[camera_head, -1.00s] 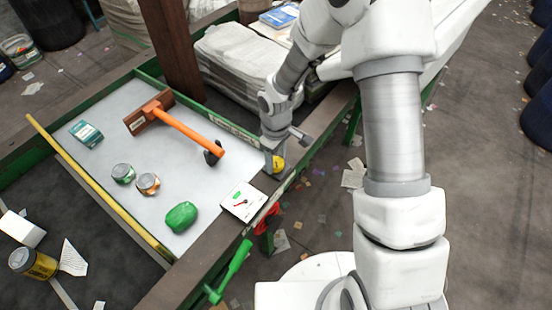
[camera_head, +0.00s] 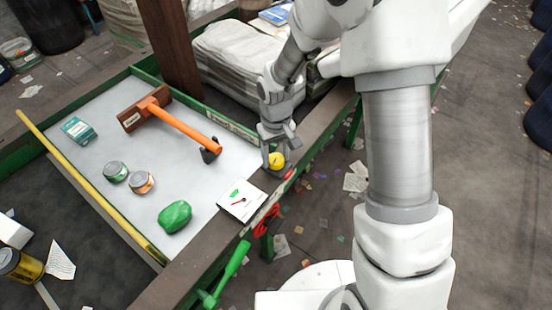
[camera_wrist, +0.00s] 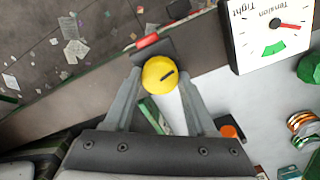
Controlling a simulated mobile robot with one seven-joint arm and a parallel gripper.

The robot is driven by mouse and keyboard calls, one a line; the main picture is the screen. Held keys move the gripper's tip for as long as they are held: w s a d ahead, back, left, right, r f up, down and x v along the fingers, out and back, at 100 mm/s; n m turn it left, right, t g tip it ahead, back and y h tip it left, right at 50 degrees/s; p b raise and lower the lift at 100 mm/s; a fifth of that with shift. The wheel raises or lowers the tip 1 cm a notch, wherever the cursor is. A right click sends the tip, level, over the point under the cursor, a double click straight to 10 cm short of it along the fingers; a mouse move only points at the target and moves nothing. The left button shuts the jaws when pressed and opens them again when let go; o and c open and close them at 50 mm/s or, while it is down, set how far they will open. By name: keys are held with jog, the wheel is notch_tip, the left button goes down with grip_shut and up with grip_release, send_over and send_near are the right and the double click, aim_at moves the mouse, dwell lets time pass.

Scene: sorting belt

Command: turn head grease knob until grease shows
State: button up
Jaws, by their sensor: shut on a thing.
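The yellow round knob (camera_head: 277,160) sits on the belt frame's edge beyond the tension card. In the wrist view the knob (camera_wrist: 157,70) shows a short dark slanted mark on its face. My gripper (camera_head: 274,152) reaches down onto it from above. In the wrist view my gripper (camera_wrist: 163,80) has one finger on each side of the knob and is shut on it. No grease can be made out around the knob. The knob's base is partly hidden by the fingers.
A small red piece (camera_wrist: 147,41) is next to the knob. On the belt are an orange-handled mallet (camera_head: 185,125), cans (camera_head: 141,182) and a green lump (camera_head: 175,216). A green lever (camera_head: 228,272) hangs below.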

aim_at(276, 159)
jog(key=shift+s+m, duration=0.1)
jog(key=shift+m, duration=0.4)
jog(key=o, duration=1.4)
jog(key=shift+c, duration=0.2)
notch_tip(276, 159, up, 17)
jog(key=shift+r+b, duration=0.2)
jog(key=shift+b, duration=0.1)
